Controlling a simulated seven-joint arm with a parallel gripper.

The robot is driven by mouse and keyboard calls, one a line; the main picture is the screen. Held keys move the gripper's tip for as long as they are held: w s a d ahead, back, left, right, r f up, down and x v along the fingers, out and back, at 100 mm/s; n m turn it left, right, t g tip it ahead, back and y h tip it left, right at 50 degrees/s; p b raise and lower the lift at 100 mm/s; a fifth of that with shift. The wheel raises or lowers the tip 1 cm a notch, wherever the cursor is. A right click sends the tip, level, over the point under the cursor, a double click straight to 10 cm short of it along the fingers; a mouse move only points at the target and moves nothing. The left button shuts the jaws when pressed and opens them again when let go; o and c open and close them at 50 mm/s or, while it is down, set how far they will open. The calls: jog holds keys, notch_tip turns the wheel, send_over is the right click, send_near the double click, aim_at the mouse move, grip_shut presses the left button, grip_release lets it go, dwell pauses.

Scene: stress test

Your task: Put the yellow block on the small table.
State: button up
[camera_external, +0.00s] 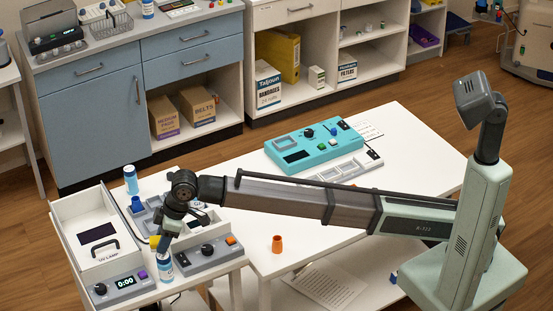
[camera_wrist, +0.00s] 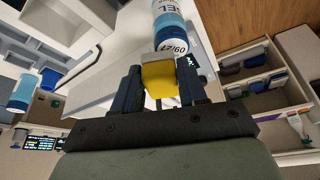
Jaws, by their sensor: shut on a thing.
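The yellow block (camera_external: 155,242) is between the fingers of my gripper (camera_external: 163,240), seen at lower left in the external view. In the wrist view, the yellow block (camera_wrist: 160,82) sits between the dark fingertips of my gripper (camera_wrist: 161,85), which is shut on it. The small table (camera_external: 208,273) is the white one at lower left, under my gripper. I cannot tell whether the block touches anything below it. My wrist hides part of the tabletop.
The small table holds a UV lamp box (camera_external: 82,226), a timer (camera_external: 118,290), a grey control box (camera_external: 205,254) and a blue-white bottle (camera_external: 166,268) close beside my gripper. Another bottle (camera_external: 131,180) stands behind. A larger white table (camera_external: 270,262) to the right has free room.

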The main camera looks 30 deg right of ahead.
jog(key=shift+f, duration=0.6)
jog(key=o, duration=1.1)
jog(key=shift+r, duration=0.1)
jog(key=shift+r, duration=0.25)
jog(key=v, duration=1.2)
jog(key=shift+r, duration=0.2)
